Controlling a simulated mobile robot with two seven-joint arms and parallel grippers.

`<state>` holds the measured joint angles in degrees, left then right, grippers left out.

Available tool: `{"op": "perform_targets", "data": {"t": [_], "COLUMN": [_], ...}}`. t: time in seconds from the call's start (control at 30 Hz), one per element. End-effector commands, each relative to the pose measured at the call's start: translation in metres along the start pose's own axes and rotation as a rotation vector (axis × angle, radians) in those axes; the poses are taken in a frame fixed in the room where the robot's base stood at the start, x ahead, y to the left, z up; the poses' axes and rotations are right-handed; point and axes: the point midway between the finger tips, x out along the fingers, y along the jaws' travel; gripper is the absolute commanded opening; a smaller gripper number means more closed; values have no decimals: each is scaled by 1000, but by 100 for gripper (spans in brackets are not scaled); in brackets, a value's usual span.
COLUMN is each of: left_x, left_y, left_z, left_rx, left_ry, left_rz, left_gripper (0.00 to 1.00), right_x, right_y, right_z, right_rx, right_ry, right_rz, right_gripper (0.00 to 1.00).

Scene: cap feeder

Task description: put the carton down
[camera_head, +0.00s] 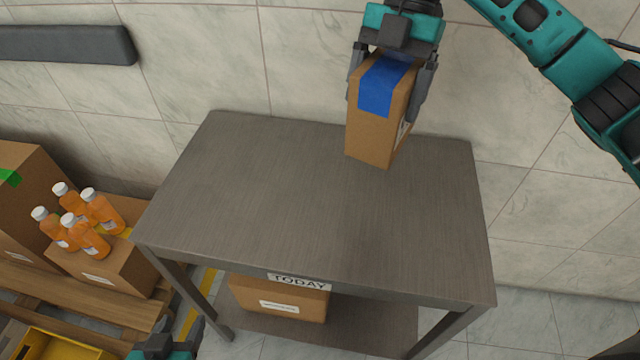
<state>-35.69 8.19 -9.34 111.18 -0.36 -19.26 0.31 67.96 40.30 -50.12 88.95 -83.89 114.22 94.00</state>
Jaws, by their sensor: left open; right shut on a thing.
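The brown carton (374,135) has a strip of blue tape over its top. My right gripper (387,90) is shut on it from above, with one finger on each side. The carton is roughly upright over the back right part of the grey table (290,190). I cannot tell whether its bottom touches the table top. My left gripper (167,336) is at the bottom left edge, low in front of the table. It is open, and only part of it shows.
The table top is otherwise bare. A carton (280,297) stands on its lower shelf, below a "TODAY" label (299,282). At left, orange bottles (87,240) stand on a box (112,268) on a wooden pallet (60,288). A tiled wall is behind.

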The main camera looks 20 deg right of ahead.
Motion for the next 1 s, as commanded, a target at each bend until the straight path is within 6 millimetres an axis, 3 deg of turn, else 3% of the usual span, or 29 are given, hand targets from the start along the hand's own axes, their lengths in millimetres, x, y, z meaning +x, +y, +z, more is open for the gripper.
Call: {"op": "perform_targets", "data": {"t": [0.3,0.57,0.67,1.0], "left_x": [3,3,4,6], "left_y": [0,0,0,0], "left_z": [1,2,4,13], "left_rx": [1,0,0,-1], "left_ry": [4,3,1,-5], "left_rz": [-1,-1,-1,0], "left_gripper": [54,54,54,54], "right_x": [-18,-23,-12,70], "right_y": [0,1,1,0], "right_z": [-7,-9,-4,29], "right_rx": [567,766,783,782], "right_ry": [-5,-3,-1,0], "right_rz": [241,321,322,320], "right_gripper": [39,39,39,39]}}
